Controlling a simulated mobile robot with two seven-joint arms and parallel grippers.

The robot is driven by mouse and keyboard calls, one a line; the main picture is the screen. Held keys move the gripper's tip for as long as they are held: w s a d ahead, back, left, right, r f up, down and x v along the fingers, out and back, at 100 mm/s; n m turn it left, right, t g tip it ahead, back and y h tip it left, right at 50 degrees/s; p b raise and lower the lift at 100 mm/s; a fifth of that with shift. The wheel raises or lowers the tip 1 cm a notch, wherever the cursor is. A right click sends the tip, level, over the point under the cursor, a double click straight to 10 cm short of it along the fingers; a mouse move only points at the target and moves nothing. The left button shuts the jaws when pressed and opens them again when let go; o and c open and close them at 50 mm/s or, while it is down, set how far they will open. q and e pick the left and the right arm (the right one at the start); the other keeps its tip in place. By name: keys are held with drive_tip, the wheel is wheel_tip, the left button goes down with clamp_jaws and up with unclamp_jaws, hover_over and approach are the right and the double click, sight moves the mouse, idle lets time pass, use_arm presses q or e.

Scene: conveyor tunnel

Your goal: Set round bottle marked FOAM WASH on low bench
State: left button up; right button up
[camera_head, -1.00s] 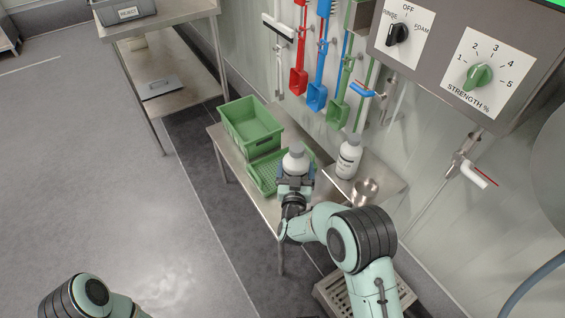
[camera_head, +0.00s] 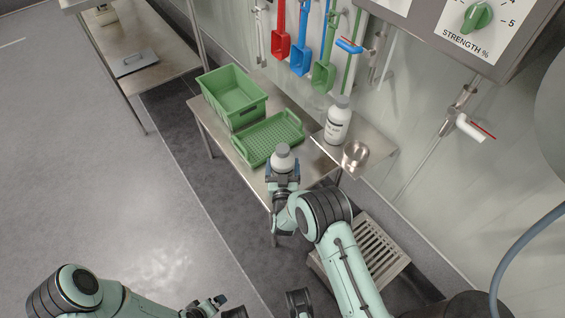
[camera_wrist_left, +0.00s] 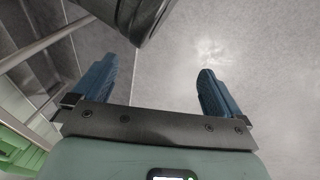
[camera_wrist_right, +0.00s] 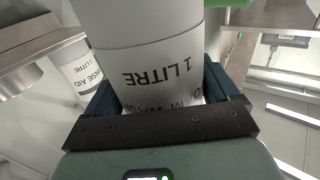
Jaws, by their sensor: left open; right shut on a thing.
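My right gripper (camera_head: 283,174) is shut on a white round bottle (camera_head: 282,158) with a grey cap. In the right wrist view the bottle (camera_wrist_right: 160,72) reads "1 LITRE" upside down, with part of "WASH" below, half hidden by the jaw. The bottle looks upright near the front right part of the low steel bench (camera_head: 246,172), close to the green tray. I cannot tell whether its base touches the bench. My left gripper (camera_wrist_left: 168,85) is open and empty, above the grey floor; it shows at the bottom of the head view (camera_head: 222,308).
On the bench are a green crate (camera_head: 233,112) and a shallow green tray (camera_head: 262,153). A small shelf (camera_head: 378,153) at the right holds another white bottle (camera_head: 337,122), labelled RINSE AID in the right wrist view (camera_wrist_right: 82,78), and a metal cup (camera_head: 354,155). A floor grate (camera_head: 375,255) lies nearby.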

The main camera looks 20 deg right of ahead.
wheel_tip(320, 180, down, 2)
drive_tip(key=shift+f+b, duration=0.25)
drive_tip(key=shift+b, duration=0.1)
use_arm(q)
drive_tip(key=shift+s+a+f+g, duration=0.15)
drive_tip(key=shift+s+f+g, duration=0.15)
drive_tip(key=shift+s+f, duration=0.6)
use_arm(e)
drive_tip(key=shift+f, duration=0.2)
use_arm(q)
drive_tip(key=shift+s+f, duration=0.1)
drive_tip(key=shift+f, duration=0.05)
use_arm(e)
drive_tip(key=shift+f, duration=0.1)
drive_tip(key=o, duration=1.3)
drive_tip(key=shift+f, duration=0.2)
drive_tip(key=shift+c, duration=0.2)
use_arm(q)
drive_tip(key=shift+s, duration=0.1)
